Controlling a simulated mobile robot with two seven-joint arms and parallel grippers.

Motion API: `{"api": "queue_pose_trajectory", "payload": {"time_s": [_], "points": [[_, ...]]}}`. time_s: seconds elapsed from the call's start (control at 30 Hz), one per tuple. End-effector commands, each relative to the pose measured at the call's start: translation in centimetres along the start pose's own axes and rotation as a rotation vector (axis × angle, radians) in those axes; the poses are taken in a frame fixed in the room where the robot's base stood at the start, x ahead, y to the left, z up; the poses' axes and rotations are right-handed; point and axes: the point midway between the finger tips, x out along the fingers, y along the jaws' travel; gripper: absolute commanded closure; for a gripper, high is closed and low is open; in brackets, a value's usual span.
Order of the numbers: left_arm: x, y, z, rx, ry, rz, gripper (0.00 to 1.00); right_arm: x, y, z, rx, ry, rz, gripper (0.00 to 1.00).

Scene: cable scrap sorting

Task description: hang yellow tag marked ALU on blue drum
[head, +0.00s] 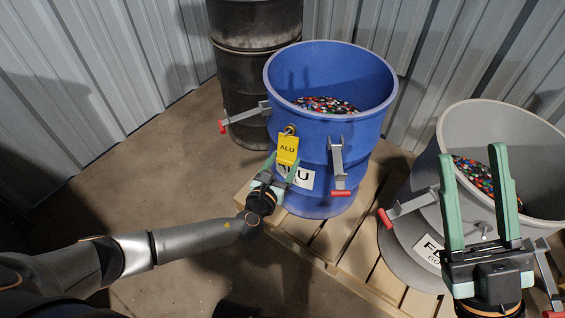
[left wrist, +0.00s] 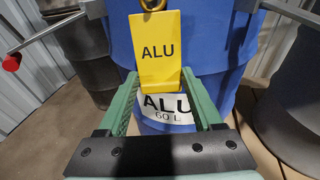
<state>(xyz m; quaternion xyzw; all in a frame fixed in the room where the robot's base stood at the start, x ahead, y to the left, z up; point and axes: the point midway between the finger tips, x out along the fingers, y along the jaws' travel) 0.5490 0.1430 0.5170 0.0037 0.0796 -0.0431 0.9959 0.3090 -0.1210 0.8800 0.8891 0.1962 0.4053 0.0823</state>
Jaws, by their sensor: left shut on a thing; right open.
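The blue drum (head: 325,120) stands on a wooden pallet with a white ALU label (head: 301,177) on its side. The yellow tag marked ALU (head: 287,150) hangs upright in front of the drum wall, above the label, with a brass ring (head: 290,130) at its top. My left gripper (head: 280,170) is shut on the tag's lower edge. The left wrist view shows the tag (left wrist: 159,48) between the fingertips (left wrist: 158,76). I cannot tell whether the ring is around a hook on the drum. My right gripper (head: 473,152) is open and empty at the right.
Red-tipped clamp handles (head: 338,165) stick out from the blue drum, one on each side of the tag. A grey drum (head: 500,120) with mixed scrap stands behind my right gripper. A black drum (head: 255,60) stands behind. The floor at left is clear.

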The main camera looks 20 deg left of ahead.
Motion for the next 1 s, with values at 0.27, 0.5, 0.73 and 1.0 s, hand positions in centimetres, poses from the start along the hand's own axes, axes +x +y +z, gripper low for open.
{"api": "queue_pose_trajectory", "payload": {"time_s": [0.27, 0.5, 0.73, 1.0], "points": [[-0.02, -0.02, -0.02, -0.001, 0.0, 0.0, 0.85, 0.02, 0.01, -0.05, -0.001, 0.002, 0.0, 0.5], [-0.03, -0.02, -0.02, -0.001, 0.001, 0.0, 0.19, 0.06, 0.09, -0.1, 0.0, 0.004, 0.006, 0.5], [-0.03, -0.01, -0.03, -0.001, 0.001, 0.0, 0.0, 0.07, 0.12, -0.11, -0.001, 0.005, 0.008, 0.5], [-0.58, -0.01, -0.02, -0.001, 0.003, -0.001, 0.0, 0.29, 0.22, -0.32, -0.002, 0.005, 0.007, 0.5]]}}
